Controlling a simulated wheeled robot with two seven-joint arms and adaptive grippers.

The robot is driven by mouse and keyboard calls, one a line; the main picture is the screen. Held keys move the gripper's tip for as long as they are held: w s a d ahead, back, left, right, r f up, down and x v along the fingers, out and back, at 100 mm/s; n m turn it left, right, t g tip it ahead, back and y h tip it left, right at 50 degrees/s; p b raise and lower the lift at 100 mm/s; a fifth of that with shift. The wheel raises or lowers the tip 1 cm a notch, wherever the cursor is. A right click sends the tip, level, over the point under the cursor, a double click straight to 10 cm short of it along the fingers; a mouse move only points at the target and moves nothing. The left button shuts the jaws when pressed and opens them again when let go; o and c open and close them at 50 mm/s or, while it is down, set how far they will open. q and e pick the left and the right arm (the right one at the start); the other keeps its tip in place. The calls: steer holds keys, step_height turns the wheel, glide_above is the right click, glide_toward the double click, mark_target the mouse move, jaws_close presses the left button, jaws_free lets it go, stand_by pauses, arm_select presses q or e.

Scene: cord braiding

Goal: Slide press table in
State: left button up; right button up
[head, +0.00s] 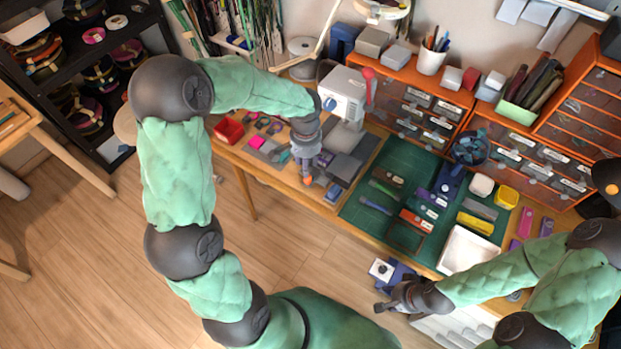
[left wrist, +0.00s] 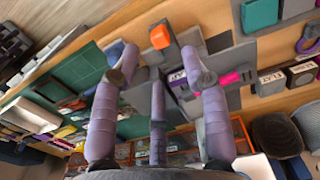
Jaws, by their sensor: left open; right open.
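The white press (head: 343,92) with a red lever stands at the back of the bench. Grey plates that look like its table (head: 345,166) lie in front of it, partly behind my left arm. An orange knob (head: 307,182) shows at their front; it also shows in the left wrist view (left wrist: 160,37), at the end of a narrow grey piece. My left gripper (head: 304,172) points down close to the knob. In the left wrist view its purple fingers (left wrist: 157,65) are spread, with nothing between them gripped. My right gripper (head: 385,300) is open and empty at the bench's front edge.
A green cutting mat (head: 400,165) with several tools lies right of the press. A red tray (head: 228,130) is on the left. Orange drawers line the back.

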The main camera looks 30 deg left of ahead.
mark_target(319, 166)
arm_select(q)
step_height(319, 166, down, 8)
steer(key=shift+r+b, duration=0.1)
steer(key=shift+b, duration=1.05)
